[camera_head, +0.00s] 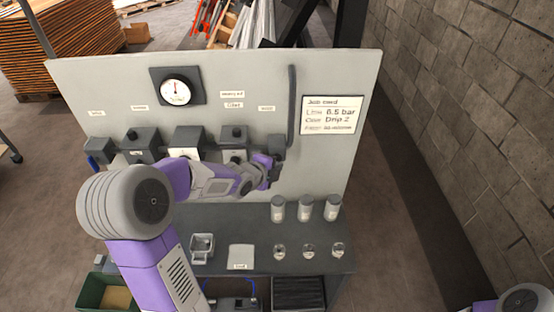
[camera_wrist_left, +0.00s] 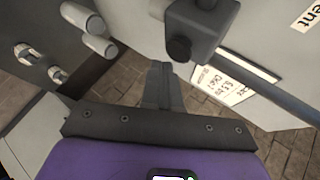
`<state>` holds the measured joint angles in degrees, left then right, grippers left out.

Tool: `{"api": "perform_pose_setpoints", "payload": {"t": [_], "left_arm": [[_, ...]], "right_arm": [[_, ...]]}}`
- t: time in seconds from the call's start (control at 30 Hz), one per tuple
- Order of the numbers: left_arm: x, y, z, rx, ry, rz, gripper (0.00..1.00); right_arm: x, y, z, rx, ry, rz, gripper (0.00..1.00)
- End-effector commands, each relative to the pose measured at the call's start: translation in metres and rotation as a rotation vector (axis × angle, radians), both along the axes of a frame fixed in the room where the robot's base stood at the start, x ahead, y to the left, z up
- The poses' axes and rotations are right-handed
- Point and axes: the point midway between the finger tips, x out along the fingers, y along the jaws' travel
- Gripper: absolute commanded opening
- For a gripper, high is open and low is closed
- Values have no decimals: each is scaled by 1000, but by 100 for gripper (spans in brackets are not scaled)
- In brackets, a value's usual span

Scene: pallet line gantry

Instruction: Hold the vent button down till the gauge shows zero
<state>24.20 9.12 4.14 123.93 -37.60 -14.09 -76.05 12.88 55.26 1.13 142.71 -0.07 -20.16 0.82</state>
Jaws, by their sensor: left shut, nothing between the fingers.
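The vent button (camera_wrist_left: 179,49) is a dark round knob on the underside of a dark box (camera_wrist_left: 203,25) in the left wrist view. That box (camera_head: 278,144) shows in the head view at the panel's right, at the foot of a dark pipe. My left gripper (camera_wrist_left: 162,66) is shut and empty, its fingertips just beside the button; I cannot tell whether they touch. In the head view the left gripper (camera_head: 275,170) is just below the box and partly hides it. The gauge (camera_head: 175,91) is white and round, with its needle pointing roughly upward; its numbers are too small to read.
The grey panel (camera_head: 220,70) carries a job card (camera_head: 332,115) and several dark boxes to the left. White-lidded jars (camera_head: 305,209) and small glasses (camera_head: 308,251) stand on the bench below the gripper. A block wall (camera_head: 480,110) is at the right.

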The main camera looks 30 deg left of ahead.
Motion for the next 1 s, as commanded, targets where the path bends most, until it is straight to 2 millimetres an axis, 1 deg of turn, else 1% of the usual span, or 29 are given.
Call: {"api": "perform_pose_setpoints", "payload": {"t": [0.13,1.0], "left_arm": [[4,3,0,-1,0,2,0],[9,6,0,0,0,1,0]], "right_arm": [[0,0,1,0,0,0,43],[0,0,4,0,0,0,43]]}}
